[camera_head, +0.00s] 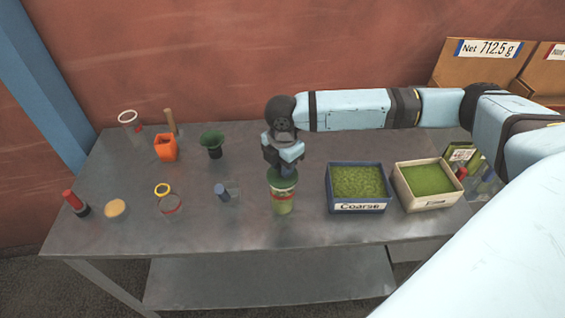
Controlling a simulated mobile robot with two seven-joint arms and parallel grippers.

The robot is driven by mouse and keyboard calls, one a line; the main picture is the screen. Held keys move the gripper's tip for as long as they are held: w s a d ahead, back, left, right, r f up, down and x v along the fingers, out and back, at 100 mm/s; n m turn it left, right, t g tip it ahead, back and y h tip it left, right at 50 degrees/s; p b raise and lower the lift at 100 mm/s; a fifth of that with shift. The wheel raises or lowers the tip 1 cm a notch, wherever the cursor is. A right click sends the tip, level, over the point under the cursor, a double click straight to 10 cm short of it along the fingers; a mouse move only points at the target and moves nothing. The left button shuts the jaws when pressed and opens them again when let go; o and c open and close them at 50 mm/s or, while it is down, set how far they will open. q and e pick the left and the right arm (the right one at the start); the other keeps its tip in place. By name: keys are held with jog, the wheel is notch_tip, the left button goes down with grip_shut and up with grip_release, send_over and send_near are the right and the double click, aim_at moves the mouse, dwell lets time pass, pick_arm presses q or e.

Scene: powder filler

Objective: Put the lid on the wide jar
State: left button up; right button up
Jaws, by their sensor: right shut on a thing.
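A clear jar (283,203) with green powder in it and a red band around it stands upright near the middle of the table. My right gripper (285,170) points down from above, right over this jar. It is shut on a dark green lid (283,181) at the jar's mouth. The fingertips hide part of the lid, and I cannot tell whether the lid rests on the rim or is just above it. My left gripper is not in view.
A blue bin (359,207) marked "Coarse" and a cream bin (429,203), both with green powder, stand to the right. An orange container (165,147), a dark green funnel (212,143) and a small clear jar (171,207) stand to the left.

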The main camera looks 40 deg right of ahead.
jog(key=shift+f+p, duration=0.3)
jog(key=shift+f, duration=0.25)
dwell(0.6)
jog(key=o, duration=1)
notch_tip(320, 180, up, 14)
jog(key=b, duration=0.1)
jog(key=shift+b, duration=0.35)
